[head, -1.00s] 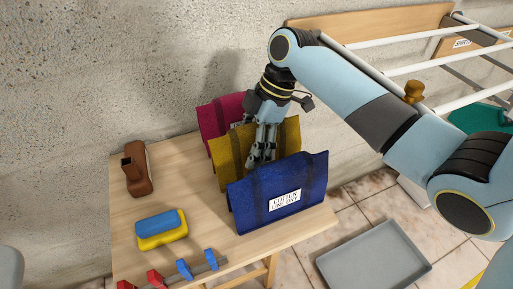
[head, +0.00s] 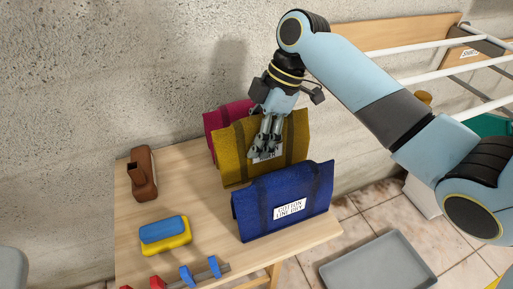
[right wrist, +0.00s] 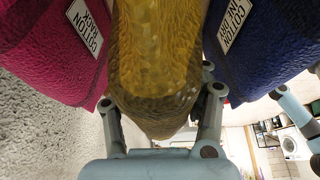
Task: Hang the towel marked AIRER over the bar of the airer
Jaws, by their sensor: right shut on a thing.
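My right gripper (head: 264,152) is shut on the yellow towel (head: 235,155), coming down on it from above. The yellow towel has a white label (head: 268,157), mostly covered by the fingers and not readable. The blue towel (head: 260,207) stands in front, labelled COTTON LINE DRY. The crimson towel (head: 226,117) is behind; its label reads COTTON RACK in the right wrist view (right wrist: 87,27). There the yellow towel (right wrist: 155,60) fills the space between the fingers. No label with AIRER can be read. The airer's white bars (head: 425,76) show at upper right. My left gripper is out of view.
The wooden table (head: 215,230) also holds a brown block-like object (head: 143,175), a blue-and-yellow sponge (head: 165,235) and a rail with red and blue clips (head: 200,275). A grey tray (head: 378,265) lies on the tiled floor at right. My right arm crosses in front of the airer.

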